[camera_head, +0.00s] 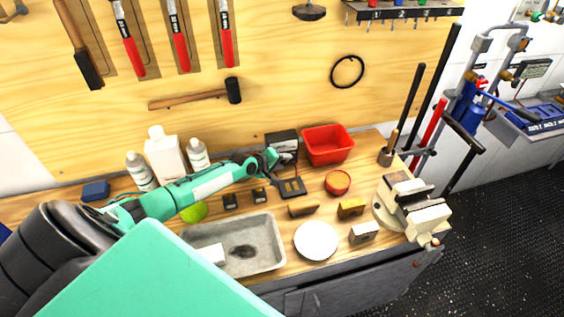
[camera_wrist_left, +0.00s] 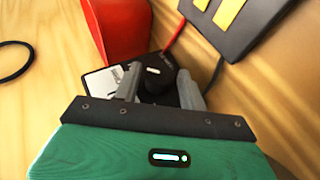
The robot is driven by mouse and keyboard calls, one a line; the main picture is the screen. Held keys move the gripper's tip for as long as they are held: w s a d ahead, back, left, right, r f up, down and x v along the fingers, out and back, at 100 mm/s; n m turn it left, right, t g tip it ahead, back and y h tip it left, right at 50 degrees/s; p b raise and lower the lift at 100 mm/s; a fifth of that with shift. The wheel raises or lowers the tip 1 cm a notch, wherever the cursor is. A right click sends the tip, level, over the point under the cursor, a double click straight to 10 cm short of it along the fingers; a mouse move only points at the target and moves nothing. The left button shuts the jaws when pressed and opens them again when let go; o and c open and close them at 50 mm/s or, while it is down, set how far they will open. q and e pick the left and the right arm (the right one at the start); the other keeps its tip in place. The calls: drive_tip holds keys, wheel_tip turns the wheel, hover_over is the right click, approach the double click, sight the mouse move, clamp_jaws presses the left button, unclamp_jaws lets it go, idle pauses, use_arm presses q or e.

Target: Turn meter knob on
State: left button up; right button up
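The meter (camera_head: 281,138) is a dark box at the back of the bench, left of the red bin. In the left wrist view the meter (camera_wrist_left: 97,82) shows a pale display and a black round knob (camera_wrist_left: 157,80) with a white mark. My left gripper (camera_head: 274,158) is at the meter's front. In the left wrist view, the two grey fingers of my left gripper (camera_wrist_left: 160,88) stand apart, one on each side of the knob. I cannot tell whether they touch it. The knob is hidden in the head view. My right gripper is not in view.
A red bin (camera_head: 328,144) stands close right of the meter. A dark pad with yellow strips (camera_head: 292,187) lies in front, and a red lead (camera_wrist_left: 180,45) runs near it. White bottles (camera_head: 164,158), a grey tray (camera_head: 262,262) and a vise (camera_head: 408,203) are also on the bench.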

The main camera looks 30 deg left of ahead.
use_arm(q)
drive_tip(key=shift+o, duration=0.6)
drive_tip(key=shift+s, duration=0.15)
drive_tip(key=b+v, duration=0.1)
drive_tip(key=v, duration=1.2)
drive_tip(key=shift+s, duration=0.2)
drive_tip(key=shift+r, duration=0.2)
